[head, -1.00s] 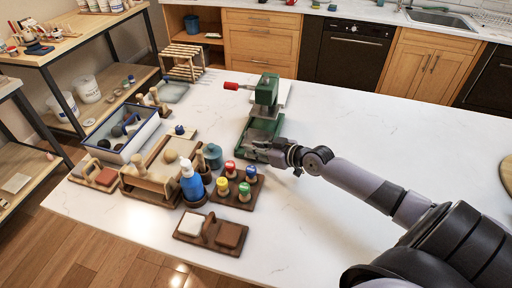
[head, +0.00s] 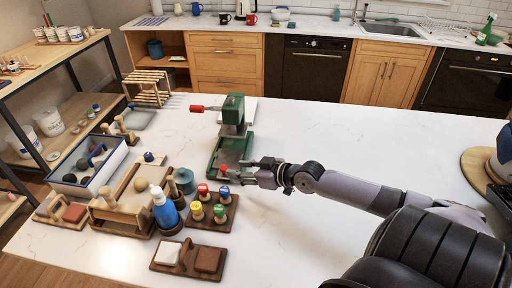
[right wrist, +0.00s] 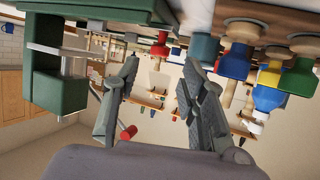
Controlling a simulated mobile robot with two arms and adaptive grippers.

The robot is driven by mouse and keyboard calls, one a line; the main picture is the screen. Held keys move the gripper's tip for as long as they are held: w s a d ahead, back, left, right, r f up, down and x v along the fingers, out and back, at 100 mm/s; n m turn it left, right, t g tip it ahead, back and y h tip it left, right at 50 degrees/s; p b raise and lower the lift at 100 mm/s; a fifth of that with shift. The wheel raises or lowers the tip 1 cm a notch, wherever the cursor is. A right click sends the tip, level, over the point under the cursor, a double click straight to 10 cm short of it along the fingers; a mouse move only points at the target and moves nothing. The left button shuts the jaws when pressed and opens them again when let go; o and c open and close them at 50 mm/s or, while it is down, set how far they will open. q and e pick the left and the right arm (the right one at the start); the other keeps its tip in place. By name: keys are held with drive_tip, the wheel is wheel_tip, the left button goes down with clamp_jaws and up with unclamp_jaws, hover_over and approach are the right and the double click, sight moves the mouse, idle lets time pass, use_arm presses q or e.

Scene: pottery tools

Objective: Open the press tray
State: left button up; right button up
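The green press (head: 234,112) stands on the white table, with a red-gripped lever (head: 197,108) sticking out to the left. Its flat green tray or base part (head: 231,153) extends from the press toward me; I cannot tell how far it is slid out. A small red piece (head: 224,170) shows at its near end. My right gripper (head: 254,173) is beside that near end, on its right. In the right wrist view the fingers (right wrist: 158,95) are apart with nothing seen gripped, and the press (right wrist: 52,85) is at the left. My left gripper is not in view.
Stamps on a wooden block (head: 232,212), a blue bottle (head: 165,210), a two-pad wooden holder (head: 160,257) and a tool box (head: 68,188) crowd the left. A wooden disc (head: 478,168) lies far right. The table right of the press is mostly clear.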

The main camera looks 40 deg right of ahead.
drive_tip(key=v, duration=0.6)
drive_tip(key=shift+s, duration=0.15)
drive_tip(key=shift+r, duration=0.15)
idle(0.3)
